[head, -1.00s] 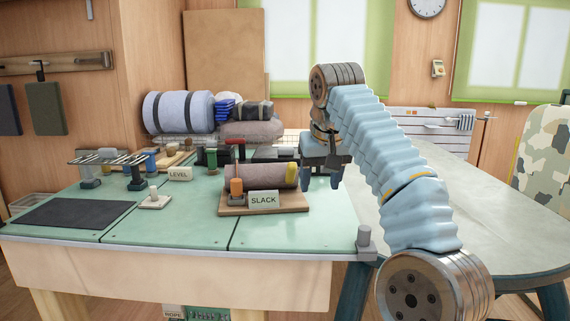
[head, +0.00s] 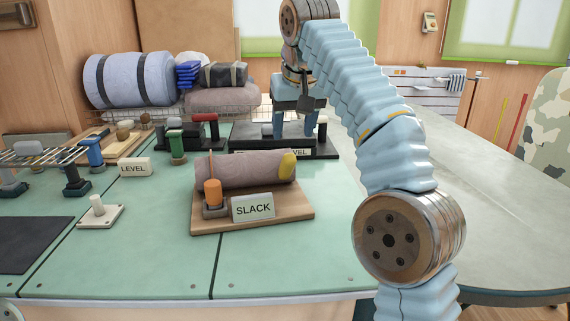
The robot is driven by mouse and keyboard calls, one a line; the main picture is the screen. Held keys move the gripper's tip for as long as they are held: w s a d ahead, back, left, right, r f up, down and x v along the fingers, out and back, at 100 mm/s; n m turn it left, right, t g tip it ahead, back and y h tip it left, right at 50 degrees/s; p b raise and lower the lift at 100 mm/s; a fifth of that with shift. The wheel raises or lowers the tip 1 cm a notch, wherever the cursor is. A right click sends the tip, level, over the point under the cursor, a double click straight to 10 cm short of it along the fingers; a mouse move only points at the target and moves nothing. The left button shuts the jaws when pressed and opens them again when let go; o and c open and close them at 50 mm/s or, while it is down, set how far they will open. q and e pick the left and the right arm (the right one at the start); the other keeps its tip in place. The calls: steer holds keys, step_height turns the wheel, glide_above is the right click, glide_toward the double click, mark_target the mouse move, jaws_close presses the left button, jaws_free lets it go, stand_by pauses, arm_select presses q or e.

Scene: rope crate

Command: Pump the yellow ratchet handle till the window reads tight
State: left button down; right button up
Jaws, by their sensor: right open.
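The rolled grey-brown bundle (head: 240,168) lies on a wooden board (head: 285,215) on the green table. The yellow part (head: 287,168), which looks like the ratchet handle, sits upright at the bundle's right end. A sign-like window (head: 253,207) at the board's front reads SLACK. My right gripper (head: 294,132) points down with its fingers apart and empty. In the picture it is above and beyond the yellow part, apart from it, in front of a dark device marked LEVEL. My left gripper is out of view.
An orange cylinder (head: 212,191) stands at the board's left front. A white peg on a base (head: 98,208) and a LEVEL sign (head: 135,167) stand left. A wire basket with rolled bedding (head: 130,82) is behind.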

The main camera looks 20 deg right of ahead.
mark_target(286, 177)
steer(key=x, duration=1.2)
steer(key=shift+f, duration=0.3)
jaws_close()
